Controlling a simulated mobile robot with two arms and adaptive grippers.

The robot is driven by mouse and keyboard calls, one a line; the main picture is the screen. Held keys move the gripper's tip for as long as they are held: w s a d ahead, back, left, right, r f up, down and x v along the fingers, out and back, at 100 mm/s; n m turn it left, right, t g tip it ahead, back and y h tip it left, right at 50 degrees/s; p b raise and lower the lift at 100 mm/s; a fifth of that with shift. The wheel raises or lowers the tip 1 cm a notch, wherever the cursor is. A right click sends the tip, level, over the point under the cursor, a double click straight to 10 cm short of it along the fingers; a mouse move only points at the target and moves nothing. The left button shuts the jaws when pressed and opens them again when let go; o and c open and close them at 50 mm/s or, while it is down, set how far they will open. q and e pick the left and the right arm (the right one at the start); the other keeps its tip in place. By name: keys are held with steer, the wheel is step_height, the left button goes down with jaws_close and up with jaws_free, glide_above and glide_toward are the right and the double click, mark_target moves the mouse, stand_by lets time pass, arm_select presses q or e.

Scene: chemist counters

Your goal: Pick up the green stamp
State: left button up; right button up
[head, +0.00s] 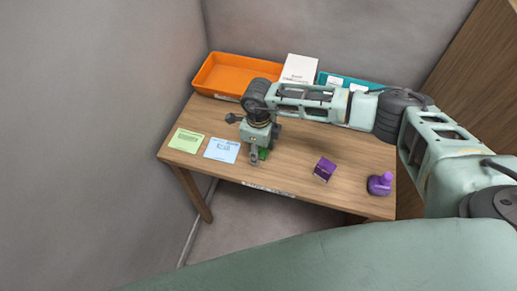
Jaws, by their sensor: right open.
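The green stamp (263,154) is on the wooden table, mostly hidden behind my right gripper; only a small green part shows. My right gripper (254,161) points down over the table at the stamp. Its fingers are open and right at the stamp in the picture; whether they touch it I cannot tell. My left gripper is not in view.
A green card (186,140) and a blue card (221,150) lie left of my gripper. An orange tray (222,72), a white box (299,68) and a teal tray (369,86) are at the back.

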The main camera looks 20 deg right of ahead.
steer(key=c, duration=0.7)
jaws_close()
